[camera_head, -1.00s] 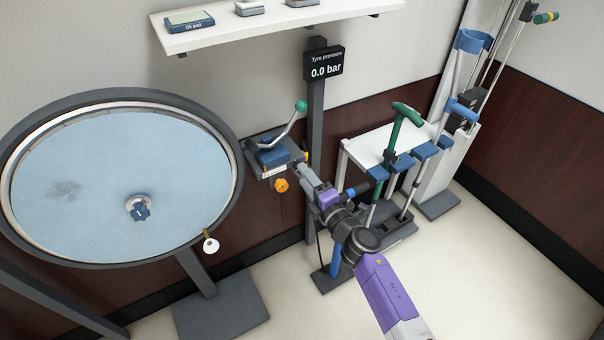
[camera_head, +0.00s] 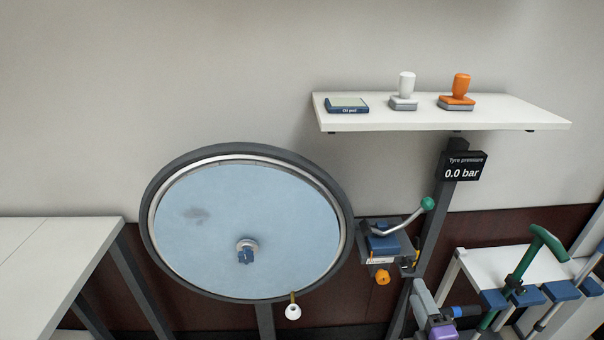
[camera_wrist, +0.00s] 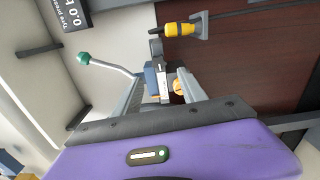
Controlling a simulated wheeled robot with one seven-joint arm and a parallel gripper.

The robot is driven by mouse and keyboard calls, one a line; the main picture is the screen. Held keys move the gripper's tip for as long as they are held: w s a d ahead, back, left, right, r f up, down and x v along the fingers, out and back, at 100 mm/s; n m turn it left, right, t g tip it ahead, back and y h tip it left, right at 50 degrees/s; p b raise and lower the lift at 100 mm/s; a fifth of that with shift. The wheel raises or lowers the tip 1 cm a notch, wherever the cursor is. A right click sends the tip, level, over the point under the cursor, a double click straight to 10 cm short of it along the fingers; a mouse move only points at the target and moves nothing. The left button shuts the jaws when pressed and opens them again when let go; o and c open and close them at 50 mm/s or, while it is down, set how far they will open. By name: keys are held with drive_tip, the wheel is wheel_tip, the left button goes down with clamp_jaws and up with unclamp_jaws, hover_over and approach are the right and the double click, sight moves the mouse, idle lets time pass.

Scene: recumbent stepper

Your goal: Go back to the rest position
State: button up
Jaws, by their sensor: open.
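My gripper (camera_wrist: 158,98) is open in the wrist view, its two grey fingers apart with nothing held between them. Beyond the fingers is a blue and grey device (camera_wrist: 152,78) with a lever that ends in a green ball (camera_wrist: 83,59). In the head view my arm's end shows only in part at the lower edge, right of centre, below the same device (camera_head: 385,245) and its green ball (camera_head: 428,204). The fingertips are not clear there. An orange knob (camera_head: 382,277) hangs under the device.
A large wheel with a blue disc (camera_head: 230,230) stands left of the device. A post carries a display (camera_head: 464,166) reading 0.0 bar. A shelf (camera_head: 500,120) holds a blue pad and two stamps. A white table (camera_head: 50,250) is at left. Green and blue handles (camera_head: 525,275) crowd the right.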

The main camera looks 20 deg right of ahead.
drive_tip(key=s+a+r+m+g+y, duration=0.1)
drive_tip(key=s+a+r+m, duration=0.2)
drive_tip(key=s, duration=0.7)
drive_tip(key=s+a+r+m+y, duration=0.2)
drive_tip(key=s+a+m, duration=0.5)
drive_tip(key=s+a, duration=0.4)
drive_tip(key=s+a+r+m+g+y, duration=0.1)
drive_tip(key=s+a+r+m, duration=0.4)
drive_tip(key=s, duration=0.5)
drive_tip(key=a+y, duration=0.1)
drive_tip(key=a, duration=0.1)
drive_tip(key=shift+s+a+m+g, duration=0.15)
drive_tip(key=shift+a+m+g, duration=0.15)
drive_tip(key=shift+a+m, duration=0.1)
drive_tip(key=shift+r, duration=0.1)
idle(4.2)
